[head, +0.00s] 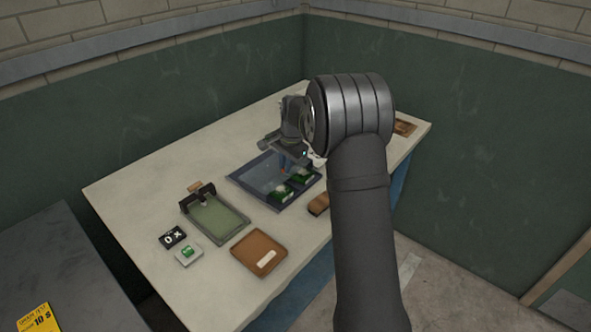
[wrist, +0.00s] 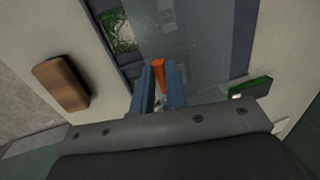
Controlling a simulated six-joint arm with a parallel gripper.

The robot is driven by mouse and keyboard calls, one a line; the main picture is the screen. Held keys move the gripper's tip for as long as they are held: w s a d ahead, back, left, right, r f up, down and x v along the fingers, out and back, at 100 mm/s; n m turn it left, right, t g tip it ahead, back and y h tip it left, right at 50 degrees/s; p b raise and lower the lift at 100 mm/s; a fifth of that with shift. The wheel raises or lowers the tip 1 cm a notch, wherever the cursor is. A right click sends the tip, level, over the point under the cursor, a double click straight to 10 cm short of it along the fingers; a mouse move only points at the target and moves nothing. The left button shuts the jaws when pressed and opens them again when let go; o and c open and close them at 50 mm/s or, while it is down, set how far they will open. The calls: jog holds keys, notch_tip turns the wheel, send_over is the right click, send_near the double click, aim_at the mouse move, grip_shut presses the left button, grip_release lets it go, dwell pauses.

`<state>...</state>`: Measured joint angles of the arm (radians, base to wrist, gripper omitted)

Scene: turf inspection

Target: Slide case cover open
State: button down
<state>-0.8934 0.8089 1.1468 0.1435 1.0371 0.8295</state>
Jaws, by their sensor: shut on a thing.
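The case (head: 236,178) is a dark blue-framed tray lying flat on the table, with a clear, bluish cover (head: 262,172) over part of it. The cover fills the middle of the wrist view (wrist: 200,45). Green turf pieces (head: 281,196) lie at the case's near right part, and one shows in the wrist view (wrist: 118,30) left of the pane. My gripper (head: 286,168) is over the case. Its blue fingers (wrist: 158,88) are shut on an orange handle (wrist: 158,65) at the cover. How far the cover stands open is hard to tell.
A brown block (wrist: 61,83) lies beside the case. A green tray with a dark clamp (head: 215,216), a brown tray (head: 259,253), a black marked block (head: 173,237) and a white block with a green top (head: 188,254) stand nearer. The table's (head: 130,195) left part is clear.

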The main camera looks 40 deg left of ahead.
jog(key=a, duration=0.8)
jog(key=shift+a, duration=0.25)
jog(key=shift+r, duration=0.1)
jog(key=c, duration=1.4)
grip_release()
jog(key=shift+a, duration=0.1)
jog(key=shift+c, duration=0.2)
jog(key=d+r, duration=0.1)
jog(key=r, duration=0.7)
jog(key=d+r, duration=0.2)
jog(key=r, duration=0.7)
jog(key=shift+d, duration=0.3)
jog(key=shift+f, duration=0.1)
send_over(265, 165)
jog(key=f, duration=1.7)
jog(key=shift+d, duration=0.4)
